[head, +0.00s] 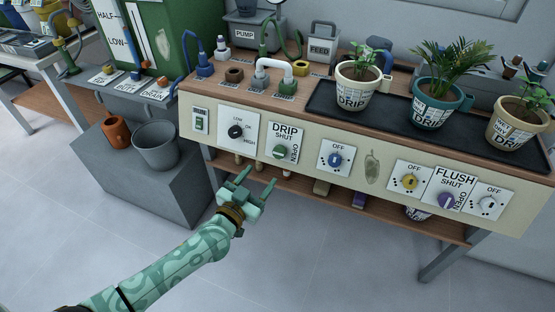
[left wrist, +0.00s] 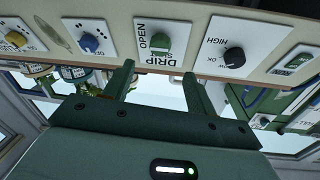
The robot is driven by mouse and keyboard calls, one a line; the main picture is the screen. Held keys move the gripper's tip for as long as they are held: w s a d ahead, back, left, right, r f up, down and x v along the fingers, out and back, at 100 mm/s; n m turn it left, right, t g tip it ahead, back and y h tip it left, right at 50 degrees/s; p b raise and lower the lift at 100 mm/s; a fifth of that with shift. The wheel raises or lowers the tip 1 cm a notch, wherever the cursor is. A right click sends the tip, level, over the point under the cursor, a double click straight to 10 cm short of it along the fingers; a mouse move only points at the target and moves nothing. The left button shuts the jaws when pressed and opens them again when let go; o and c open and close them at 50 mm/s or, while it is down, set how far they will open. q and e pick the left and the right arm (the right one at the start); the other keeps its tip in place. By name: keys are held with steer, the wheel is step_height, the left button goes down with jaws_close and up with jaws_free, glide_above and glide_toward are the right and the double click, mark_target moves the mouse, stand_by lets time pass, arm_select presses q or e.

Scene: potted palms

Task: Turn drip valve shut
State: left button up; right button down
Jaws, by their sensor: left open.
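The drip valve is a green knob (head: 282,151) on a white plate marked DRIP, with SHUT above the knob and OPEN beside it on the right. The plate is on the cream front panel of the bench. In the left wrist view the green knob (left wrist: 163,45) and its labels appear turned around; I cannot tell exactly which way the knob points. My left gripper (head: 257,180) is open and empty, below and in front of the plate, apart from the knob. Its two fingers (left wrist: 158,80) reach toward the plate on either side of the DRIP lettering. My right gripper is not in view.
A black dial (head: 236,131) is left of the drip plate and a blue OFF knob (head: 336,160) is right of it. Potted palms stand on a black tray (head: 322,101) above. Free floor lies in front.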

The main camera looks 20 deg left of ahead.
mark_target(278, 155)
arm_select(q)
steer(key=w, duration=0.2)
steer(key=w+b, duration=0.1)
steer(key=w, duration=0.1)
steer(key=w+d+b, duration=0.1)
steer(key=w, duration=0.1)
steer(key=shift+w+f, duration=0.2)
steer(key=shift+f, duration=0.1)
steer(key=shift+w+d+r+b, duration=0.15)
steer(key=shift+w+b, duration=0.15)
steer(key=shift+w, duration=0.65)
steer(key=shift+w+r, duration=0.1)
steer(key=shift+w, duration=0.3)
steer(key=c, duration=1)
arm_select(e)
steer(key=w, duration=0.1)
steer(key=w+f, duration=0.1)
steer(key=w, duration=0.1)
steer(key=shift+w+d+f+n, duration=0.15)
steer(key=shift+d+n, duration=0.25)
